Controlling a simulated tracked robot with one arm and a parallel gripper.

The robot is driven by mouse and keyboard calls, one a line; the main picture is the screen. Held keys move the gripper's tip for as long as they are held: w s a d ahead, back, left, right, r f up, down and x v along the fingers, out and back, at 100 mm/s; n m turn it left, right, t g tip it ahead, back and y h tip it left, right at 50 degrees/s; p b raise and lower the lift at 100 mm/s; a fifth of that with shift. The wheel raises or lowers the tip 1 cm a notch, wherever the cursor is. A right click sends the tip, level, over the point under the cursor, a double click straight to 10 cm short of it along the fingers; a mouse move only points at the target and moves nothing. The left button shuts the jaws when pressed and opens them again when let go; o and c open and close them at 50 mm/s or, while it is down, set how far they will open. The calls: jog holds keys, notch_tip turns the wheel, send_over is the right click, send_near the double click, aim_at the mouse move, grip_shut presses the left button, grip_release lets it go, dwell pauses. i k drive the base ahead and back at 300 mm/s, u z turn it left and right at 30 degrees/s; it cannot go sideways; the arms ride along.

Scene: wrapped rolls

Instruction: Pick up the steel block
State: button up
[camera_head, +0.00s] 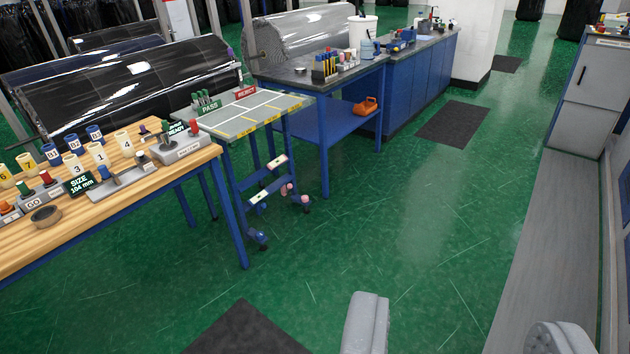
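I cannot single out the steel block for certain. Small grey metal pieces sit on a measuring fixture (120,182) on the wooden bench at the left, beside a display reading "SIZE 104 mm" (82,183). A dark round puck (45,216) lies near that bench's front edge. My gripper (462,328) is at the bottom right, with its two grey fingers wide apart and nothing between them. It hangs over the green floor, well to the right of the benches.
A wheeled stand (243,118) with PASS and REJECT signs stands beside the wooden bench (213,157). Behind it is a blue workbench (318,106) with an orange tool on its shelf. Large wrapped rolls (130,85) fill the back left. Green floor (400,240) is open in the middle.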

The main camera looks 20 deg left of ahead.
aim_at(144, 133)
jog(key=u, duration=0.6)
jog(key=i, duration=1.1)
jog(key=u, duration=0.95)
jog(key=i, duration=0.5)
jog(key=u, duration=0.15)
